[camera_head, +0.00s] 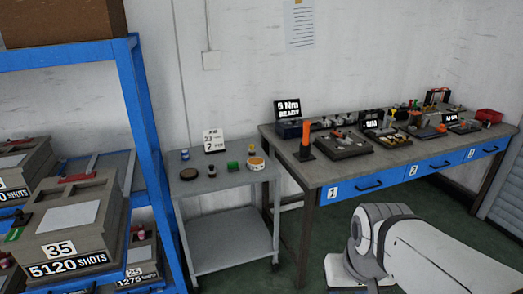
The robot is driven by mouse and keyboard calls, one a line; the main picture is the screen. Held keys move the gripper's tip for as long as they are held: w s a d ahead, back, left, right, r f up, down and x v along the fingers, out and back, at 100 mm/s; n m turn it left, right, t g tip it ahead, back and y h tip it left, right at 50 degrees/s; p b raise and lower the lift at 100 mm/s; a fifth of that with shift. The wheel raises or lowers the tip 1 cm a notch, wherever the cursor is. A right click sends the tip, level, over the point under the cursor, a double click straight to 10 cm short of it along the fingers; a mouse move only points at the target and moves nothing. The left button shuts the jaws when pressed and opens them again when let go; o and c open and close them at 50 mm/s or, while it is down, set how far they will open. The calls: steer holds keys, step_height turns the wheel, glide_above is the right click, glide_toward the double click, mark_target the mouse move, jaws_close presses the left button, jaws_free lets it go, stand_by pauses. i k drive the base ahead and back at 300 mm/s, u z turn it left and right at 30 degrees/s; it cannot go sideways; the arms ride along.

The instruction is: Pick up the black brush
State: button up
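I cannot make out a black brush for certain at this size. Several small dark tools also stand on the workbench (312,170) at the right, too small to name. My white arm shows at the lower right. My gripper is not in view.
A blue shelf rack (145,120) with heavy moulds, one marked 35 (58,249), stands at the left. The workbench has blue drawers and carries fixtures, an orange-handled tool (306,138) and a red bin (489,115). Green floor shows between cart and bench.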

mark_target(211, 172)
steer(key=z, duration=0.1)
steer(key=i, duration=1.85)
steer(key=u, duration=0.4)
